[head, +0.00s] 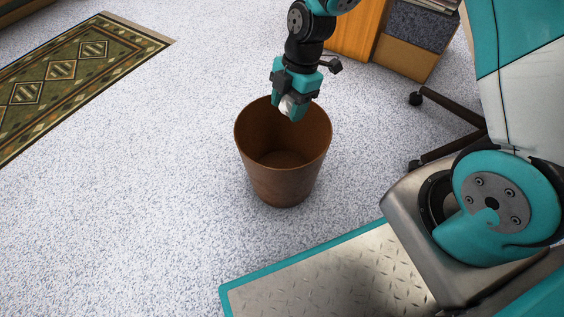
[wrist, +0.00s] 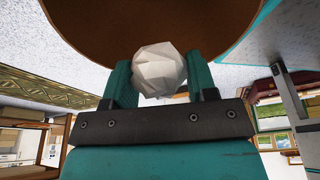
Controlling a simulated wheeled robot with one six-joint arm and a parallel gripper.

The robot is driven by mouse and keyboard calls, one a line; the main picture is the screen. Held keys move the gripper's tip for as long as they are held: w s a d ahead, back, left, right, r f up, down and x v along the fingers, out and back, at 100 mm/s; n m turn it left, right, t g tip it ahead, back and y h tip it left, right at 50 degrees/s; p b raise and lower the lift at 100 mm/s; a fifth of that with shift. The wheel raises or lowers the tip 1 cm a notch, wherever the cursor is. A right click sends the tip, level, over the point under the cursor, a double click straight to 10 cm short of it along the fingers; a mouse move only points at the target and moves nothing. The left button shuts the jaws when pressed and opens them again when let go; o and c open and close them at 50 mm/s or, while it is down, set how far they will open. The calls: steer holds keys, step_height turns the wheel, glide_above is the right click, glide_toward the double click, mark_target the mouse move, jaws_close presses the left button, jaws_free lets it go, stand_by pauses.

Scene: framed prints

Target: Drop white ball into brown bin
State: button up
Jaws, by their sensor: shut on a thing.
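The white ball (wrist: 159,70) has a faceted surface and sits between the two fingers of my gripper (wrist: 158,82) in the wrist view. My gripper is shut on it. In the head view my gripper (head: 291,108) points down over the far part of the brown bin's opening, and the ball (head: 287,104) shows as a small white patch, partly hidden by the fingers. The brown bin (head: 282,186) stands upright on the floor and its visible inside is empty. In the wrist view the bin (wrist: 95,30) fills the top, behind the ball.
A patterned green rug (head: 75,70) lies at the upper left. A wooden cabinet (head: 357,30) and dark chair legs (head: 450,120) are at the back right. The speckled carpet (head: 130,200) left of the bin is clear.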

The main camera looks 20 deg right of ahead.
steer(key=shift+f, duration=0.3)
steer(key=o, duration=1)
steer(key=shift+r, duration=0.1)
steer(key=p+v, duration=0.9)
steer(key=v, duration=0.8)
steer(key=shift+r+p, duration=0.1)
steer(key=shift+p, duration=0.2)
steer(key=s+a+r+m+t+y+p, duration=0.1)
steer(key=s+a+r+m+p, duration=0.3)
steer(key=s+r+m, duration=0.5)
steer(key=s+a+r+m+p, duration=0.4)
steer(key=s+r+m+p, duration=0.15)
steer(key=s+r, duration=0.7)
steer(key=r+p, duration=1.2)
steer(key=w+r+p, duration=0.1)
steer(key=r+p, duration=1.1)
steer(key=r, duration=0.1)
steer(key=r+p, duration=1.1)
steer(key=r, duration=0.2)
steer(key=shift+w+a+p, duration=0.15)
steer(key=shift+w+p, duration=0.25)
